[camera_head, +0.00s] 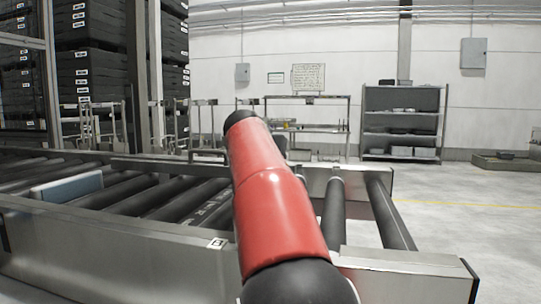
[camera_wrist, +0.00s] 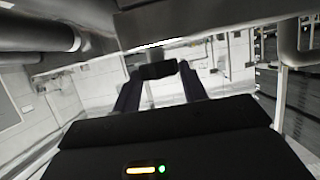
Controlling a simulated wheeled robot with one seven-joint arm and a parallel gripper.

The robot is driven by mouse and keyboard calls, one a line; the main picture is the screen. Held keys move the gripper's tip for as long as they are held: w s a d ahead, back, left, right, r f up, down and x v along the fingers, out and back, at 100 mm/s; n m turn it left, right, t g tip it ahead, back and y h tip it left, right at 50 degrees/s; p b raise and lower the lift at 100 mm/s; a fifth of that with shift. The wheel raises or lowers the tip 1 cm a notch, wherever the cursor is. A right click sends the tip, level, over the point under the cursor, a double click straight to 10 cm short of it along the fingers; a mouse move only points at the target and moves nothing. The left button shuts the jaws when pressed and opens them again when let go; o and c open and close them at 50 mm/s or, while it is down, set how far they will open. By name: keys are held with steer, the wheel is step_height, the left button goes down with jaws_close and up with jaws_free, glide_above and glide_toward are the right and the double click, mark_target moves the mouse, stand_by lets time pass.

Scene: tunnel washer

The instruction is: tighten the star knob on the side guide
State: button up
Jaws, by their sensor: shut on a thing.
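In the wrist view, the two dark fingers of my gripper (camera_wrist: 159,80) reach up toward the underside of a grey metal beam. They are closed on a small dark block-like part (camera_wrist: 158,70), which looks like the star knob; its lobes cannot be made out. The grey beam (camera_wrist: 225,20), perhaps the side guide, runs just above the held part. In the head view, my red arm reaches over the conveyor and hides my gripper and the knob.
A roller conveyor (camera_head: 100,240) with dark rollers and metal side rails crosses the head view. Stacked black crates (camera_head: 90,70) stand behind. A grey shelf (camera_head: 403,120) is against the wall.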

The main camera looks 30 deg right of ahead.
steer(key=o, duration=1)
steer(key=shift+f, duration=0.1)
steer(key=shift+c, duration=0.2)
steer(key=b+v, duration=0.1)
steer(key=v, duration=0.6)
steer(key=shift+s+a, duration=0.2)
steer(key=shift+a, duration=0.1)
